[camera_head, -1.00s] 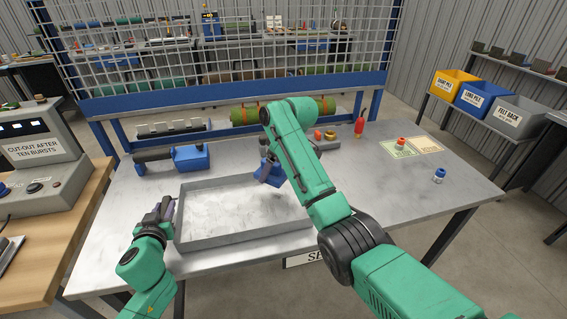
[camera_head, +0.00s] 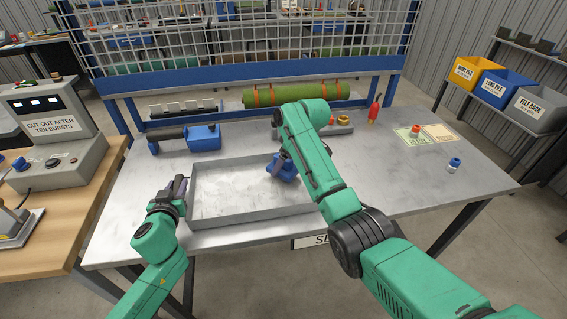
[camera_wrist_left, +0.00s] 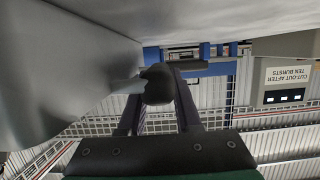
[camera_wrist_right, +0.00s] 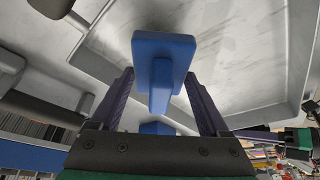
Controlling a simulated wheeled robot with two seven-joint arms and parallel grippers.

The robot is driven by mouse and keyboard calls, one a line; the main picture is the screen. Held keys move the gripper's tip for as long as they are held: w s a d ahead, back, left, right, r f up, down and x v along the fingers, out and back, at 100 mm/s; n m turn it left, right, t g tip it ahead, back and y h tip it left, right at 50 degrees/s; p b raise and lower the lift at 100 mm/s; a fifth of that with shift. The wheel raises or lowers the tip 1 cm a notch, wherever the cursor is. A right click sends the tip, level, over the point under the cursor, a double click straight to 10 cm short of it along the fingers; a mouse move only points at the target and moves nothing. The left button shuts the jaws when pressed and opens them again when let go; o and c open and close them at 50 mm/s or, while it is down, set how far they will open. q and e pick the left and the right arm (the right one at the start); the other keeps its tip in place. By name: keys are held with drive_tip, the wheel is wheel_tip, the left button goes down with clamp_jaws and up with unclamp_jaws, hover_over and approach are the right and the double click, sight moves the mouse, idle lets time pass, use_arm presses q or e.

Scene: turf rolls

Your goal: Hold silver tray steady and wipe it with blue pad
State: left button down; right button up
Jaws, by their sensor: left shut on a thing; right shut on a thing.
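The silver tray (camera_head: 235,218) lies on the metal bench, with pale smudges on the left of its floor. My left gripper (camera_head: 178,187) is at the tray's left wall. In the left wrist view it is shut on a dark round knob (camera_wrist_left: 158,85) on a short stem at the tray's side. My right gripper (camera_head: 279,163) is over the right part of the tray, shut on the handle of the blue pad (camera_head: 288,172). In the right wrist view the pad (camera_wrist_right: 165,48) is over the tray floor; exact contact is hard to see. My right arm hides the tray's right end.
A blue-and-black tool (camera_head: 203,137) lies behind the tray at left. A green roll (camera_head: 255,98) with orange straps lies at the back. A red bottle (camera_head: 374,110), cards and a small blue-capped item (camera_head: 454,164) stand at right. The bench's right front is clear.

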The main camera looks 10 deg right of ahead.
sight(296, 165)
drive_tip(key=shift+f, duration=0.95)
drive_tip(key=shift+d, duration=0.1)
drive_tip(key=shift+d, duration=1.75)
drive_tip(key=shift+a+r, duration=0.15)
drive_tip(key=shift+a, duration=1.65)
drive_tip(key=shift+a+r, duration=0.1)
drive_tip(key=shift+r, duration=2.9)
drive_tip(key=shift+r, duration=1.5)
